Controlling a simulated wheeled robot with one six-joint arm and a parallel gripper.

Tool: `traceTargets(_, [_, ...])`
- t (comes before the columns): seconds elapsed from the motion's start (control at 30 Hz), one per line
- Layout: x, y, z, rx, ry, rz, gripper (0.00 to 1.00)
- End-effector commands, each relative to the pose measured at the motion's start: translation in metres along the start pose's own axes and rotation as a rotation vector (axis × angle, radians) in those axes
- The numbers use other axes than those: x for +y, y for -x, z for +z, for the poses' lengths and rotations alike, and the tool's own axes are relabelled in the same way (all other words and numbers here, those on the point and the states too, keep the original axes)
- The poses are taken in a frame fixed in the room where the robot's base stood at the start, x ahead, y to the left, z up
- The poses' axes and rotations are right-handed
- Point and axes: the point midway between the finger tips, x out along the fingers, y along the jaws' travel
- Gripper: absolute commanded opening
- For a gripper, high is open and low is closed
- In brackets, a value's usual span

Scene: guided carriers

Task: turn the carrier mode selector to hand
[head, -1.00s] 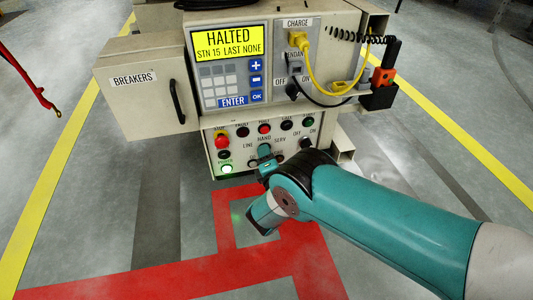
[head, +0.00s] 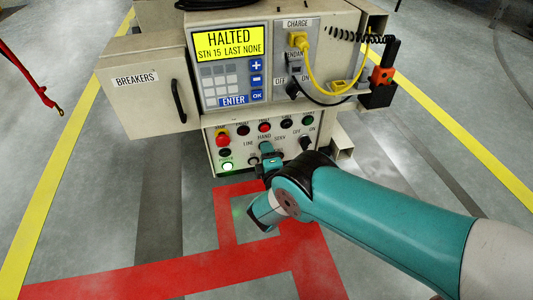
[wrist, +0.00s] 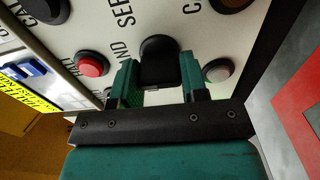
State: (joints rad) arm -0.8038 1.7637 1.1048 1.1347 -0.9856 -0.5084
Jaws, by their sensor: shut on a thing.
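The carrier mode selector is a black knob (wrist: 159,62) on the carrier's lower panel. In the wrist view, the lettering of HAND (wrist: 122,52) and SERV (wrist: 125,14) runs beside it. My gripper (wrist: 158,82) has its two teal fingers on either side of the knob and is shut on it. Which mark the knob points to cannot be told. In the head view my gripper (head: 267,156) is at the panel just below the word HAND (head: 264,136), and it hides most of the knob.
The display (head: 230,41) reads HALTED, STN 15, LAST NONE. A breakers box (head: 145,88) juts out at left. A yellow charge cable (head: 318,70) hangs at right.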

Motion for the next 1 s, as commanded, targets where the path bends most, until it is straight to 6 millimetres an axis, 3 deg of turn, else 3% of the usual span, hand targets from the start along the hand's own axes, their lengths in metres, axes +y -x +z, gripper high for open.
traceTargets(0.1, [-0.001,0.001,-0.002,0.004,0.001,-0.001,0.17])
traceTargets(0.13, [-0.001,0.001,-0.002,0.004,0.001,-0.001,0.47])
traceTargets(0.2, [-0.001,0.001,-0.001,0.003,0.001,-0.001,0.63])
traceTargets(0.23, [-0.001,0.001,-0.001,0.003,0.001,-0.001,0.66])
traceTargets(0.57, [0.001,0.004,-0.001,0.001,0.002,-0.002,0.66])
traceTargets(0.67, [0.002,0.017,-0.001,0.003,0.005,-0.005,0.66])
traceTargets(0.87, [0.006,0.063,-0.002,0.007,0.008,-0.007,0.66])
traceTargets(1.0, [0.008,0.080,-0.002,0.005,0.003,-0.003,0.66])
